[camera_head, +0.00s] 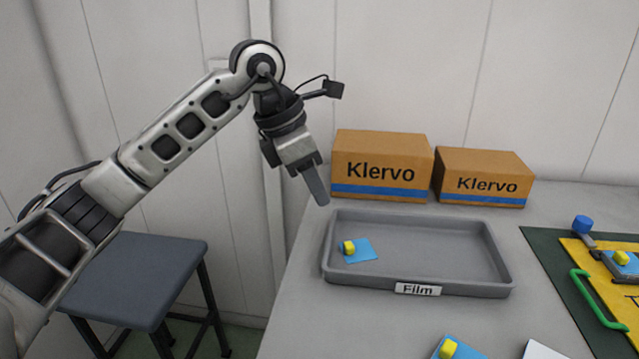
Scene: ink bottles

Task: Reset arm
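My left gripper (319,192) hangs in the air above the left back corner of the grey tray (430,285), pointing down and slightly right. Its fingers overlap from this side, so I cannot tell whether they are open or shut. No object shows at its fingertips. The tray has a "Film" label (418,289) on its front wall. Inside it, at the left, lies a blue square piece (365,251) with a small yellow part (348,247) on it. My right gripper is out of view.
Two brown Klervo boxes (380,160) (484,177) stand behind the tray. At the right, a green mat (556,262) carries a yellow board with a green handle (596,303). Another blue piece (465,347) lies at the front edge. A dark stool (135,270) stands left of the table.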

